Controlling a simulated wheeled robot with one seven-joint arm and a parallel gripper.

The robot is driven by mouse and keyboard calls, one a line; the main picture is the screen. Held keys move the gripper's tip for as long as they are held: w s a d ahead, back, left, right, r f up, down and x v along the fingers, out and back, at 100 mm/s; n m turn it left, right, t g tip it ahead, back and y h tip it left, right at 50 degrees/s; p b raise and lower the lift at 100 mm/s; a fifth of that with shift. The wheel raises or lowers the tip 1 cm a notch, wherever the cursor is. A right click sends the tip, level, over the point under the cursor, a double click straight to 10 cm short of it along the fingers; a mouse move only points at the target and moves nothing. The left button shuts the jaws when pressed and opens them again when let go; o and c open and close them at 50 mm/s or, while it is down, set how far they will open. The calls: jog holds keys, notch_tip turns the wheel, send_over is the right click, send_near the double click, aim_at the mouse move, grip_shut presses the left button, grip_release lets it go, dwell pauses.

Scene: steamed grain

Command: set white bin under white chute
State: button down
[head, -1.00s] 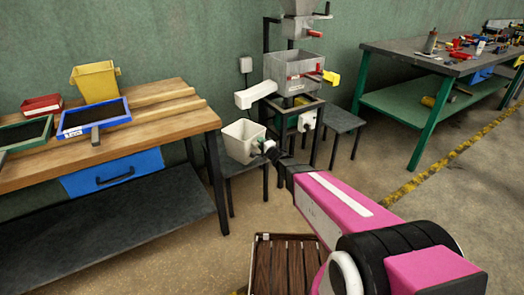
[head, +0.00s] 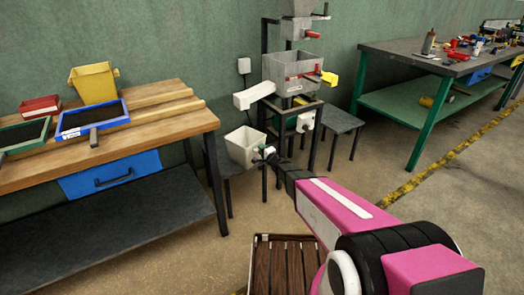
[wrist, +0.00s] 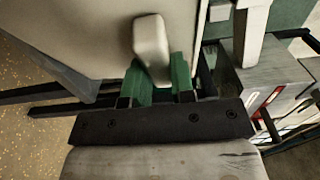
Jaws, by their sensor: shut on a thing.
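The white bin (head: 240,151) is upright at or just above the small dark stool (head: 229,169), and I cannot tell whether it touches the seat. The white chute (head: 254,96) sticks out to the left from the machine, above the bin. My gripper (head: 265,153) is at the bin's right side. In the wrist view, my gripper's green fingers (wrist: 160,82) are shut on the bin's pale handle (wrist: 151,42). The bin's wall (wrist: 75,30) fills the upper left there, and its inside is hidden.
The machine (head: 296,72) stands behind my gripper, with a yellow piece (head: 330,79) on its right. A second stool (head: 341,121) is right of it. A wooden workbench (head: 150,131) stands left, a green-legged table (head: 414,130) right. A slatted crate (head: 285,262) is on the floor.

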jog(key=shift+f, duration=0.15)
jog(key=c, duration=1)
grip_release()
jog(key=shift+o, duration=0.2)
